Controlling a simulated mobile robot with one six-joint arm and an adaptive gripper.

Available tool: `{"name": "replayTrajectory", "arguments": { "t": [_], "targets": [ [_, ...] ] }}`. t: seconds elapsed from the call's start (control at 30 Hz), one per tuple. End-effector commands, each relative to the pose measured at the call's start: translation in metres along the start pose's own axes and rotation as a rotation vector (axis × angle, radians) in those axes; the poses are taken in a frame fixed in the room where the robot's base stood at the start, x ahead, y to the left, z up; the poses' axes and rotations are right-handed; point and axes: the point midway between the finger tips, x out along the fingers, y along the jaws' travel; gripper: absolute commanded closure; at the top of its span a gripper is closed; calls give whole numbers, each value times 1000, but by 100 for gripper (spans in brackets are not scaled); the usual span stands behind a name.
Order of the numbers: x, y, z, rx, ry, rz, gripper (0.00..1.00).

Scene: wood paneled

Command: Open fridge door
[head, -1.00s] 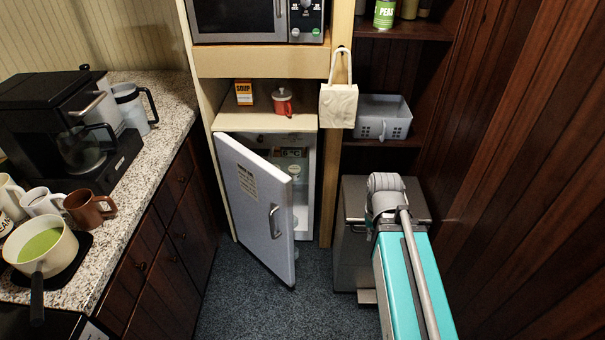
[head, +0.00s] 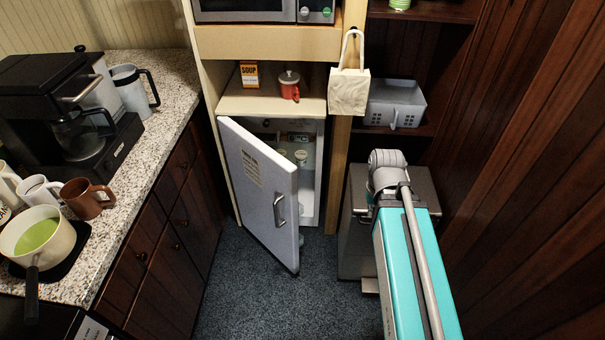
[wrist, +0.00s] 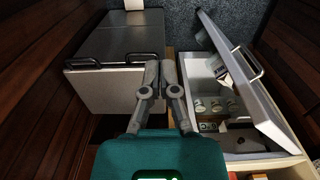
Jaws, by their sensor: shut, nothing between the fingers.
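The small white fridge (head: 309,190) stands in the wooden unit. Its door (head: 250,175) stands partly open, swung out to the left, with a gap on the right showing the inside. The metal door handle (head: 279,210) is on the door's outer face near its free edge. In the wrist view, the door (wrist: 240,80) and handle (wrist: 248,62) lie to the right. My gripper (wrist: 161,66) is shut and empty, apart from the handle and left of the fridge opening. In the head view, my arm hides the gripper.
A grey metal bin (head: 355,225) stands right of the fridge, close by my gripper in the wrist view (wrist: 112,88). Bottles or jars (wrist: 215,104) stand inside the fridge. A white bag (head: 349,92) hangs on the post. Dark drawers (head: 165,235) line the left. Carpet (head: 245,295) before the door is clear.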

Motion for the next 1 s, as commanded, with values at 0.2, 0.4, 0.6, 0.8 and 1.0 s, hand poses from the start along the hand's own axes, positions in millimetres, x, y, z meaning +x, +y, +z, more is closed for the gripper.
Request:
{"name": "replayTrajectory", "arguments": {
  "t": [0.2, 0.4, 0.6, 0.8, 1.0],
  "targets": [
    [8, -4, -6, 3, -3, -28, 100],
    [32, -19, -27, 5, -13, -130, 100],
    [63, -42, -60, 17, -29, -306, 100],
    [88, -65, -98, 26, -42, -511, 100],
    [106, -83, -136, 29, -51, -714, 100]
  ]
}}
